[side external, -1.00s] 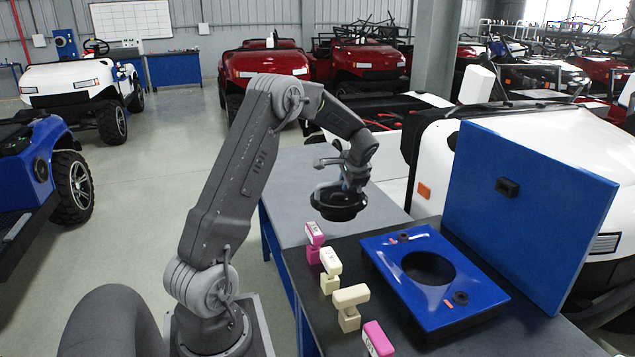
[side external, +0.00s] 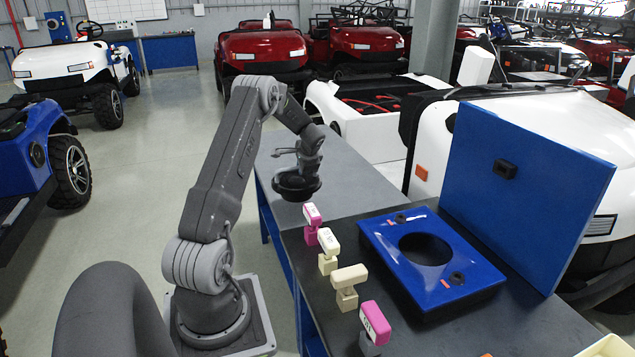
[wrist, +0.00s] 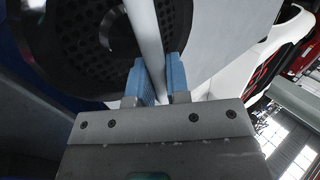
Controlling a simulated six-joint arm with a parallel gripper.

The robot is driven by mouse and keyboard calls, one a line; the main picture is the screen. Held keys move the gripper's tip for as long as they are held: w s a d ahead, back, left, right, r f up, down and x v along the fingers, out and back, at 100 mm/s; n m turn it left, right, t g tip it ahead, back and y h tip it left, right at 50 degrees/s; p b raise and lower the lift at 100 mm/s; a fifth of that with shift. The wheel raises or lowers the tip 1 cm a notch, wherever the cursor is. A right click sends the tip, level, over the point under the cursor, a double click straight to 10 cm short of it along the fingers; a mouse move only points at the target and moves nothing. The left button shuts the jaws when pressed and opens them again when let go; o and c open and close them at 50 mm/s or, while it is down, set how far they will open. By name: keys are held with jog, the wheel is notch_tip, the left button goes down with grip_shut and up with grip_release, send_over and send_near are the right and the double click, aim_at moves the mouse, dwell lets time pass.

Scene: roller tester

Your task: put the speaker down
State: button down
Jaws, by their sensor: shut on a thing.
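The speaker (side external: 296,187) is a round black unit with a wide rim. It is in my gripper (side external: 309,163) in the side view, at the far part of the workbench, beyond the row of small blocks. In the wrist view, the blue fingertips of my gripper (wrist: 163,82) are shut on a thin strip of the speaker, and its dark perforated grille (wrist: 75,40) fills the upper left. Whether the speaker's underside touches the grey bench top (side external: 350,178) cannot be told.
A blue panel (side external: 385,243) with a round hole lies on the dark bench, and a blue upright board (side external: 530,190) stands behind it. Several pink and cream blocks (side external: 347,277) line the bench's left edge. The grey bench top right of the speaker is clear.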

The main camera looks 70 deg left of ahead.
aim_at(318, 175)
jog(key=w+f, duration=0.2)
jog(key=w, duration=0.1)
jog(key=w+f, duration=0.1)
jog(key=w, duration=0.1)
jog(key=shift+d, duration=0.3)
jog(key=shift+f, duration=1.9)
jog(key=shift+f, duration=0.15)
jog(key=c, duration=1.1)
grip_release()
